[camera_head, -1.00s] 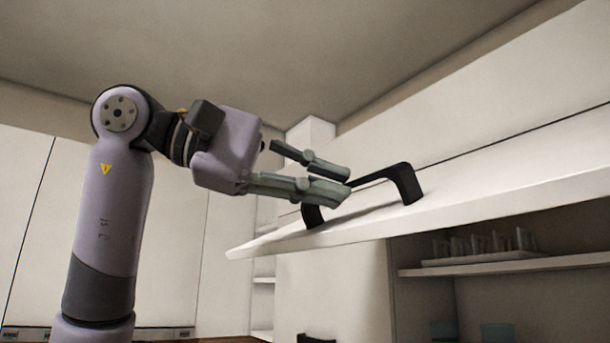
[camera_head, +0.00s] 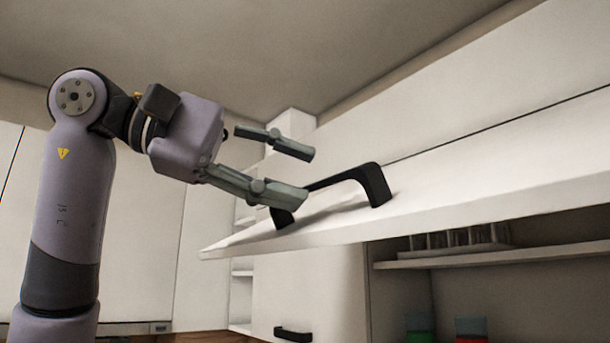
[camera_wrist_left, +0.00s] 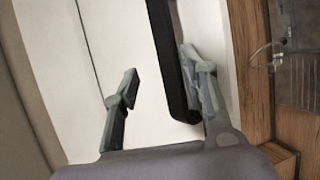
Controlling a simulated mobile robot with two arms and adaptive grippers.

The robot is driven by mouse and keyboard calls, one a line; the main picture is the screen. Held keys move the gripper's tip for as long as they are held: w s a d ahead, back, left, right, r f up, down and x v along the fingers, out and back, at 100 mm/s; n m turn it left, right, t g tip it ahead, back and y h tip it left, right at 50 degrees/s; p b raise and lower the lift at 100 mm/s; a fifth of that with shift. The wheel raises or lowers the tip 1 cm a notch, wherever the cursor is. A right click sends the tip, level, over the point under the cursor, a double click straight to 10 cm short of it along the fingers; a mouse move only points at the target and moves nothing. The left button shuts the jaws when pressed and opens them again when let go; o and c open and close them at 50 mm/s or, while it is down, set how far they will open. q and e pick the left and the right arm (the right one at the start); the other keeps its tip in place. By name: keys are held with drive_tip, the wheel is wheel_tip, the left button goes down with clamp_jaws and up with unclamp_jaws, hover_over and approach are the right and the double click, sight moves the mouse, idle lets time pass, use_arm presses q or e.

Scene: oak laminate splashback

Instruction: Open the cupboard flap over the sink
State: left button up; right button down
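The white cupboard flap (camera_head: 450,200) is swung up and outward, with the cupboard's inside showing below it. Its black bar handle (camera_head: 374,184) stands on the outer face near the lower edge. My left gripper (camera_head: 293,174) is open at the left end of the handle, its fingers well apart. In the left wrist view the handle (camera_wrist_left: 172,55) runs between the spread fingers, close beside the right finger and far from the left one. I cannot tell whether that finger touches it. The sink (camera_wrist_left: 299,85) shows at the right there. My right gripper is in neither view.
Under the flap, a shelf (camera_head: 480,258) holds a rack of glasses (camera_head: 455,240). Coloured cups (camera_head: 471,328) stand lower down. Tall white cupboard fronts are behind my left arm. A tap (camera_wrist_left: 266,58) and wooden worktop (camera_wrist_left: 247,60) show in the left wrist view.

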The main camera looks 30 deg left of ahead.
use_arm(q)
drive_tip(key=v, duration=0.9)
drive_tip(key=shift+s+a, duration=0.15)
drive_tip(key=shift+s, duration=0.2)
drive_tip(key=shift+r, duration=0.15)
